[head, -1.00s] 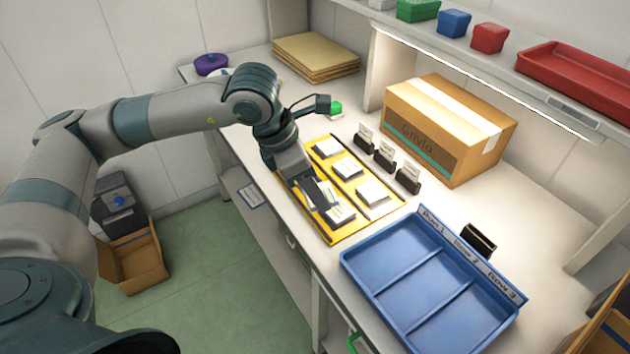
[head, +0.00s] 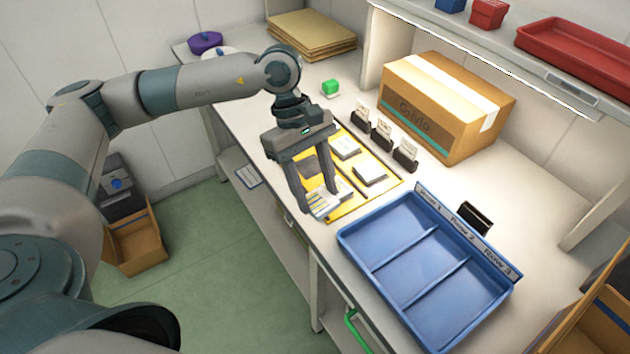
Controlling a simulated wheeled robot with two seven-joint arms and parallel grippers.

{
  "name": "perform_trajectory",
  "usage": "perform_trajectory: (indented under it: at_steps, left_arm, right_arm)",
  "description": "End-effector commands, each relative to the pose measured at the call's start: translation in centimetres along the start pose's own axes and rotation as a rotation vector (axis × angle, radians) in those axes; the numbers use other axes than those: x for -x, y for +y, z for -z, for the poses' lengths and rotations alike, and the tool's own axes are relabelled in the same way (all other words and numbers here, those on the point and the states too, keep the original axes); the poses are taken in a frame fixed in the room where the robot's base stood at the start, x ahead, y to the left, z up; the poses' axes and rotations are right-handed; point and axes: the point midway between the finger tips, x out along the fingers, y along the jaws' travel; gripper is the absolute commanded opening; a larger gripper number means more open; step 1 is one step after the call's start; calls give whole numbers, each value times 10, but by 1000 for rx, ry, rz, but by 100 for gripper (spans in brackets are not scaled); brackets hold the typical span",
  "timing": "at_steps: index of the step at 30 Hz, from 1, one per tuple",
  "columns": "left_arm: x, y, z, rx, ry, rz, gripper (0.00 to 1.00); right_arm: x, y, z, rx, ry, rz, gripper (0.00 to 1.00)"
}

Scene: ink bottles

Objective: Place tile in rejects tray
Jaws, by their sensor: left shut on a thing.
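My left gripper (head: 320,207) points down at the front left of the yellow mat (head: 344,212). It is shut on a pale tile (head: 323,201) with darker markings; I cannot tell whether the tile is clear of the mat. Other white tiles lie on the mat, such as one at its right (head: 370,174); the gripper partly hides the left ones. The blue tray (head: 392,268) has three empty compartments with row labels along its back rim. A red tray (head: 575,57) lies on the upper shelf. No tray visibly reads "rejects". My right gripper is not in view.
Small black card holders (head: 382,139) stand behind the mat. A cardboard box (head: 428,118) stands behind them, below the shelf. A small black holder (head: 475,216) stands behind the blue tray.

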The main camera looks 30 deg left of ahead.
Motion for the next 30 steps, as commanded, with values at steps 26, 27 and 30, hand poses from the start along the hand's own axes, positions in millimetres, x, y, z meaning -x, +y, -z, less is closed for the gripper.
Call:
perform_trajectory:
  at_steps: [26, 27, 30]
  left_arm:
    - [-13, -15, -11, -1045, 3, 433, 22]
    - [-13, -15, -11, -1057, 3, 437, 22]
    - [-13, -16, -11, -1069, 2, 442, 22]
  right_arm:
    - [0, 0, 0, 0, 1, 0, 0]
    - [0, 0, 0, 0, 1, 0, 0]
    - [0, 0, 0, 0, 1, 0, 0]
